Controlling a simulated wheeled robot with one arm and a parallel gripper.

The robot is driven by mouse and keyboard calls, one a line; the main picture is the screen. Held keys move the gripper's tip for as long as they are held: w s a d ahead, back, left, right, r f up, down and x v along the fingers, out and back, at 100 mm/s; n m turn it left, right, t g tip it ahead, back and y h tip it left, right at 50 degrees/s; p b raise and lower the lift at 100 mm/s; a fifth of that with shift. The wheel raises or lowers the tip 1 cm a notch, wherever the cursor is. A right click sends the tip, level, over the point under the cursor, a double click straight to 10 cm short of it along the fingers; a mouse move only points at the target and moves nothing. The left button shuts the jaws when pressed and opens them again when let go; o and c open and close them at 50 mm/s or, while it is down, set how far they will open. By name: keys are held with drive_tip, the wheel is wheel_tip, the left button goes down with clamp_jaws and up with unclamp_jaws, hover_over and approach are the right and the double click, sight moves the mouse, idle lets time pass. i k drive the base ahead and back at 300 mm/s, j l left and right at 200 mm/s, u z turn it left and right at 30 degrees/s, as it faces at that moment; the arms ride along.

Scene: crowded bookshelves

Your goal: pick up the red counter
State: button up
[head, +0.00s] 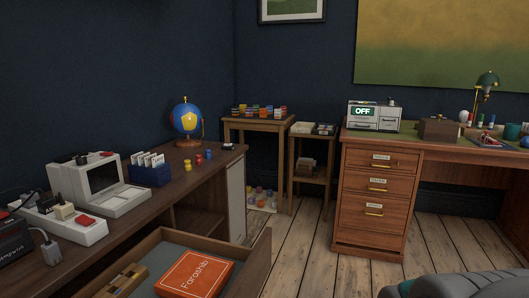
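A small red counter (199,159) stands on the brown desk (150,215) at the left. It is between a yellow counter (187,165) and a blue counter (208,154), in a short slanting row near the desk's right edge. It is too small to make out its exact shape.
A globe (186,116) stands behind the counters; a dark blue card box (149,172) and a beige computer (103,183) are to their left. An open drawer (259,262) holds an orange box (194,275). Bare wooden floor (305,245) lies between the desks.

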sight(198, 160)
drive_tip(key=i+l+z, duration=0.15)
drive_tip(key=i, duration=0.35)
drive_tip(key=i+l+z, duration=0.1)
drive_tip(key=i+l, duration=0.15)
drive_tip(key=i, duration=0.25)
drive_tip(key=i+l+z, duration=0.15)
drive_tip(key=i, duration=0.35)
drive_tip(key=i+u, duration=0.3)
drive_tip(key=u, duration=0.2)
drive_tip(key=i+u, duration=0.3)
drive_tip(key=u, duration=0.2)
drive_tip(key=i+l+u, duration=0.2)
drive_tip(key=u, duration=0.3)
drive_tip(key=i+l, duration=0.05)
